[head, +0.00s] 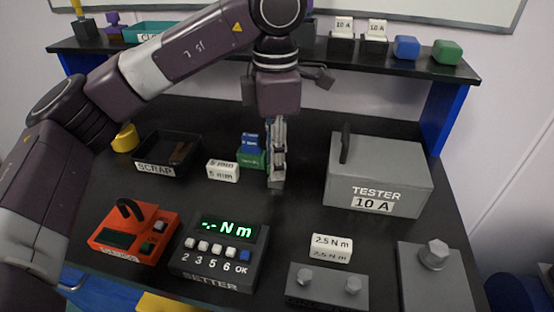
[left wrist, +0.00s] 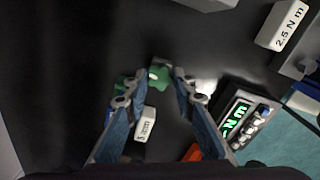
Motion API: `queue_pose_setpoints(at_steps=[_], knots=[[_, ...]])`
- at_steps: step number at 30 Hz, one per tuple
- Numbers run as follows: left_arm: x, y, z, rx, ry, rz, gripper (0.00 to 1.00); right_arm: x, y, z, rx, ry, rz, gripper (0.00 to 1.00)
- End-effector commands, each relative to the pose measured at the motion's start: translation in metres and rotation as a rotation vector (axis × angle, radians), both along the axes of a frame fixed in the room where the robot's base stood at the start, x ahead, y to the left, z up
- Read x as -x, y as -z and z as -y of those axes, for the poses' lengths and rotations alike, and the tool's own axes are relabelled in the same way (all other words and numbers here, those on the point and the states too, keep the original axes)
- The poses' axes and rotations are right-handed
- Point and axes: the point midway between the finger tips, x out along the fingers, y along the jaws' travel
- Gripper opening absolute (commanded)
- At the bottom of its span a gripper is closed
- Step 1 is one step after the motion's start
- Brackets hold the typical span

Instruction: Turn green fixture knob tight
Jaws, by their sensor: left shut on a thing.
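My left gripper (head: 277,170) points down over the black table in the head view, to the right of a small green-and-blue item. In the left wrist view its two fingertips (left wrist: 153,88) stand either side of a green knob (left wrist: 158,79) with a lobed outline and a pale centre. The left gripper is shut on this knob. A small grey block (head: 276,185) shows below the fingertips in the head view, and the fingers hide the knob there. My right gripper is in neither view.
A green block with a blue top (head: 250,158) and a white "5 mm" block (head: 223,171) stand left of the gripper. The grey tester (head: 378,175) stands to the right. The setter (head: 219,256) and an orange device (head: 134,232) are nearer the front.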

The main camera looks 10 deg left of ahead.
Motion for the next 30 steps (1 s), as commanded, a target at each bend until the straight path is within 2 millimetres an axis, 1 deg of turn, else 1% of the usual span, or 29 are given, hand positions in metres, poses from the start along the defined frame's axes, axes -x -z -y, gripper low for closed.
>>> queue_pose_setpoints(at_steps=[8, 11, 18, 22, 28, 29, 30], knots=[[-0.0002, -0.0005, 0.0002, 0.002, 0.012, 0.002, 0.0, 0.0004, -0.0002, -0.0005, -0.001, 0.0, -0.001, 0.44], [-0.0003, -0.001, 0.0003, 0.002, 0.085, 0.002, 0.0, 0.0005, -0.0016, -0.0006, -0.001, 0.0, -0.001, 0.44], [-0.0006, -0.0011, 0.0003, 0.002, 0.344, 0.002, 0.0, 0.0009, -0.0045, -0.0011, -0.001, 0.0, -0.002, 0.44], [-0.0009, -0.0008, 0.0003, 0.002, 0.399, 0.002, 0.0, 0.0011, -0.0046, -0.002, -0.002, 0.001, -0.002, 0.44], [-0.0009, -0.0008, 0.0003, 0.001, 0.401, 0.003, 0.0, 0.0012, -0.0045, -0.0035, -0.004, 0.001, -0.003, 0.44], [-0.0009, -0.0008, 0.0003, 0.001, 0.4, 0.003, 0.26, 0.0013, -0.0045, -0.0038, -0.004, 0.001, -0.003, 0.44], [-0.0009, -0.0008, 0.0003, 0.001, 0.4, 0.003, 0.31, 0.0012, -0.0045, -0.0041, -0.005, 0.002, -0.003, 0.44]])
